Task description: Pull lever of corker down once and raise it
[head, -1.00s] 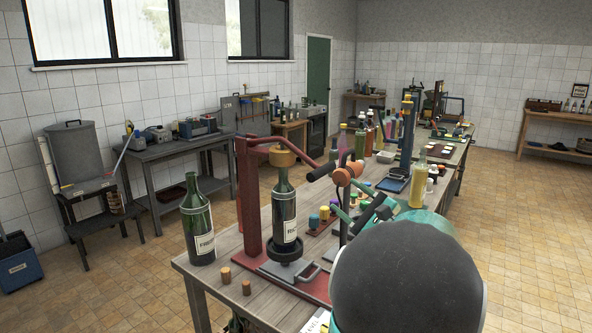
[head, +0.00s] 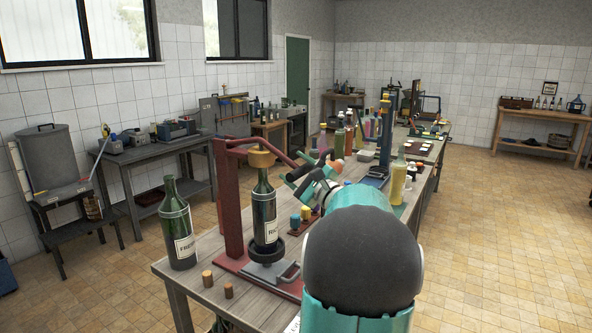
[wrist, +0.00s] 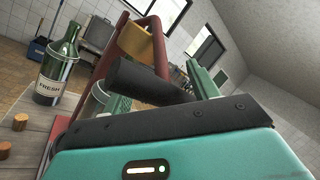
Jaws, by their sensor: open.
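The red corker (head: 228,200) stands on the near end of the bench, with a brass-coloured head (head: 261,158) over a dark green bottle (head: 264,215). Its red lever (head: 283,156) arches over to the right and is raised. My gripper (head: 306,172) is open beside the lever's outer end. In the wrist view the black lever handle (wrist: 140,82) crosses in front of my palm, between a left finger (wrist: 112,100) and a right finger (wrist: 205,80). It is not clear whether they touch it. My arm hides part of the corker's right side.
A second green bottle (head: 179,225) stands left of the corker, with two corks (head: 207,279) in front. Open tiled floor (head: 500,240) lies to the right.

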